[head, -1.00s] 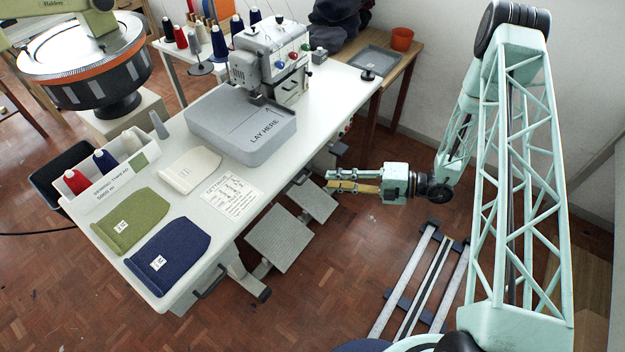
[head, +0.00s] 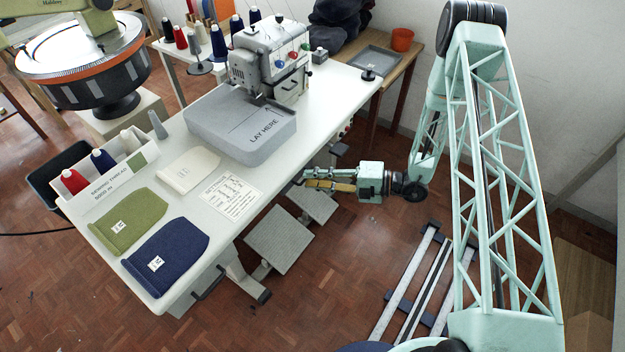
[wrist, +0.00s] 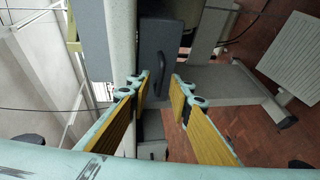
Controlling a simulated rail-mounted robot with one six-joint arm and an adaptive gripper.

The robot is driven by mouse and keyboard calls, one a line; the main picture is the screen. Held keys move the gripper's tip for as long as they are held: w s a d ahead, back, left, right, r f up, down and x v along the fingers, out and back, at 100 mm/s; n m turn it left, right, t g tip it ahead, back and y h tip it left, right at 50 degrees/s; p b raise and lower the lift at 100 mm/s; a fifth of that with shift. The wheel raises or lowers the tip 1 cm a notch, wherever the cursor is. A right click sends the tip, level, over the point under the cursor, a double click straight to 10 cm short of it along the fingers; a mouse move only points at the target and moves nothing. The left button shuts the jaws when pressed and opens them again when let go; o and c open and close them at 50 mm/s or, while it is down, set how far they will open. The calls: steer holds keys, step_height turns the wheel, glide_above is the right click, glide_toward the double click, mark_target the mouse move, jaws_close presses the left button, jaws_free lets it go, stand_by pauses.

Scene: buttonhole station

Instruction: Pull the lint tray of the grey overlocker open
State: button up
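The grey overlocker (head: 268,62) stands at the back of the white table (head: 335,85), behind the grey lay block (head: 238,128). My gripper (head: 308,179) is beside the table's right-hand long edge, at or just below the tabletop. In the wrist view its two yellow-padded fingers (wrist: 160,80) are apart with nothing between them. Beyond the fingertips is a grey box front (wrist: 155,32) with a dark handle on it; I cannot tell for sure whether this is the lint tray. The gripper does not appear to hold the handle.
Grey pedals (head: 280,238) stand on the floor below the table. Olive (head: 122,222) and navy (head: 165,255) knit pieces lie at the table's near end, with a thread box (head: 105,180) beside them. Floor rails (head: 415,285) lie to the right.

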stand_by(0.3)
jaws_close()
